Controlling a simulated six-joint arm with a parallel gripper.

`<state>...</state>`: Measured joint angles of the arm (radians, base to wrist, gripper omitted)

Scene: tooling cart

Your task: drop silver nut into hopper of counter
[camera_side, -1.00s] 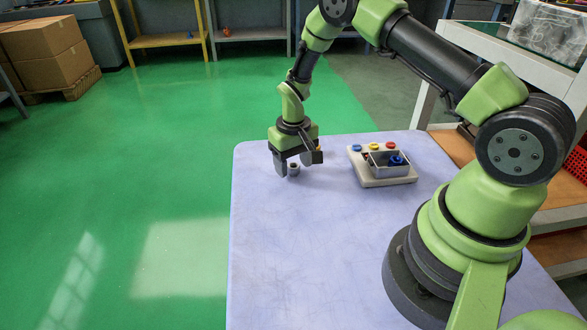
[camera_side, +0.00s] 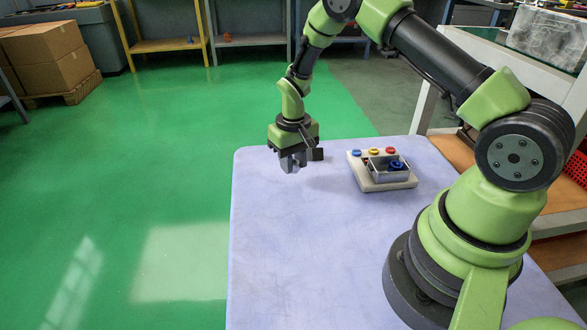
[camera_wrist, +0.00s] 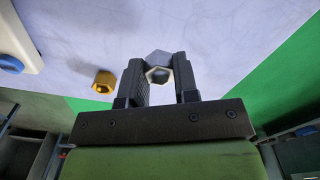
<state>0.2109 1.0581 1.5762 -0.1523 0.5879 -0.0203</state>
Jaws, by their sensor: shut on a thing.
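My gripper (camera_side: 291,164) is shut on the silver nut, low over the left-back part of the table. The wrist view shows the silver hexagonal nut (camera_wrist: 158,57) between my two fingers (camera_wrist: 159,78). In the side view the fingers mostly hide the nut, and I cannot tell if it touches the table. The counter (camera_side: 367,183) is a pale block to the right of my gripper. Its grey open-topped hopper (camera_side: 390,177) has a blue round part showing in it. One corner of the counter (camera_wrist: 28,55) shows at the left of the wrist view.
A gold nut (camera_wrist: 104,82) lies on the table beside my fingers in the wrist view; my gripper hides it in the side view. Blue, yellow and red round parts line the counter's back. The table (camera_side: 290,240) is clear in front, with its left edge near.

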